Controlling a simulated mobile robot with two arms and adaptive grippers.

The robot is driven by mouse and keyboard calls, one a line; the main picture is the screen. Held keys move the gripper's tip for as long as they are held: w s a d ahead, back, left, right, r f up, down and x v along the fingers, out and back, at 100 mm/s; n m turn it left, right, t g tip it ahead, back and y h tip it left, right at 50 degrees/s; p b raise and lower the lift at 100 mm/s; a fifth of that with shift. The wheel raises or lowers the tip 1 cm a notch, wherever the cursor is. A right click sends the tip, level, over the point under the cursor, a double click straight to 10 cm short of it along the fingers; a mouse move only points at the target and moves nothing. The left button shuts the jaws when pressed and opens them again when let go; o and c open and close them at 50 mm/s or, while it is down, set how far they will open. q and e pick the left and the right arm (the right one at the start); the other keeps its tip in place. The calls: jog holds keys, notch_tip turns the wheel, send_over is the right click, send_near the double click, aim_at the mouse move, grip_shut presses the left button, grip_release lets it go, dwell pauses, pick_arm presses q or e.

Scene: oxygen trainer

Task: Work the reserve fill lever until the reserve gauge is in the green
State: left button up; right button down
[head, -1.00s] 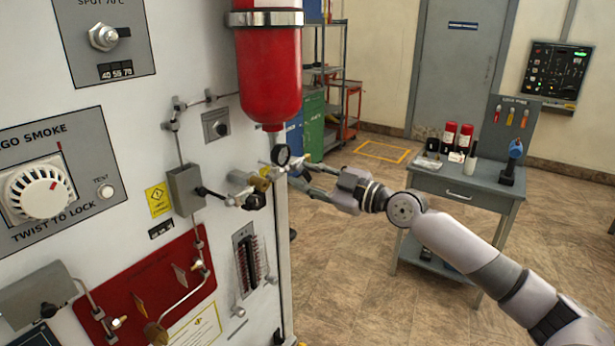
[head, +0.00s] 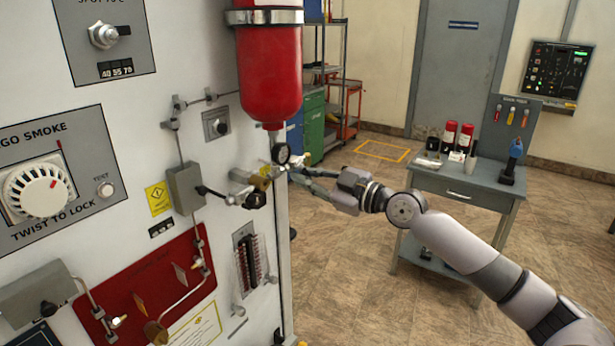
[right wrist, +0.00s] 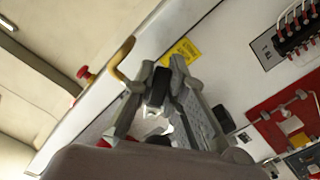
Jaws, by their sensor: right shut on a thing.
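In the right wrist view the gripper (right wrist: 165,92) closes around a small part whose shape is unclear. The gauge face is too small to read. A brass fitting (head: 262,182) sits left of the fingers. My left gripper is not in view.
A black-knobbed handle (head: 255,200) projects from a grey box (head: 186,188) to the left. A grey side table (head: 462,184) with red-topped items stands at right. The floor between is clear.

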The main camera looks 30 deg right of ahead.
jog(key=m, duration=0.1)
jog(key=a+m, duration=0.1)
jog(key=shift+s+f+m, duration=0.2)
jog(key=shift+m, duration=0.2)
jog(key=shift+s+a+f+m+p, duration=0.1)
jog(key=shift+a+m+p, duration=0.2)
jog(key=shift+m, duration=0.55)
jog(key=shift+s+a+m+p, duration=0.15)
jog(key=shift+m+p, duration=0.25)
jog(key=shift+m, duration=0.45)
jog(key=c, duration=1.6)
grip_release()
jog(key=v, duration=1.2)
